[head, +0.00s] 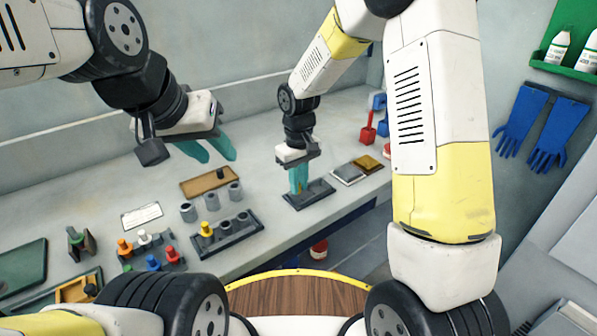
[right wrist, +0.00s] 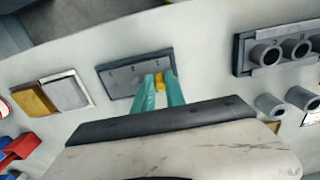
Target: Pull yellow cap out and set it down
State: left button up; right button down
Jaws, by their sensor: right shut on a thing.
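My right gripper (head: 298,186) is shut on a small yellow cap (right wrist: 160,82), seen between its teal fingertips in the right wrist view. The fingertips are at a dark grey plate (head: 318,190), which also shows in the right wrist view (right wrist: 125,77). I cannot tell whether the cap touches the plate. In the head view the fingers hide the cap. My left gripper (head: 208,152) is open and empty above the back of the bench. Another yellow cap (head: 206,229) stands on the left end of a dark rack (head: 240,238) of grey cylinders.
Loose grey cylinders (head: 188,212) stand behind the rack, near a brown tray (head: 198,188). Colored pegs (head: 153,263) stand in a holder to the left. A silver square (head: 348,175) and a gold square (head: 366,163) lie right of the plate. The bench's front edge is close to the plate.

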jog(key=shift+r, duration=1.35)
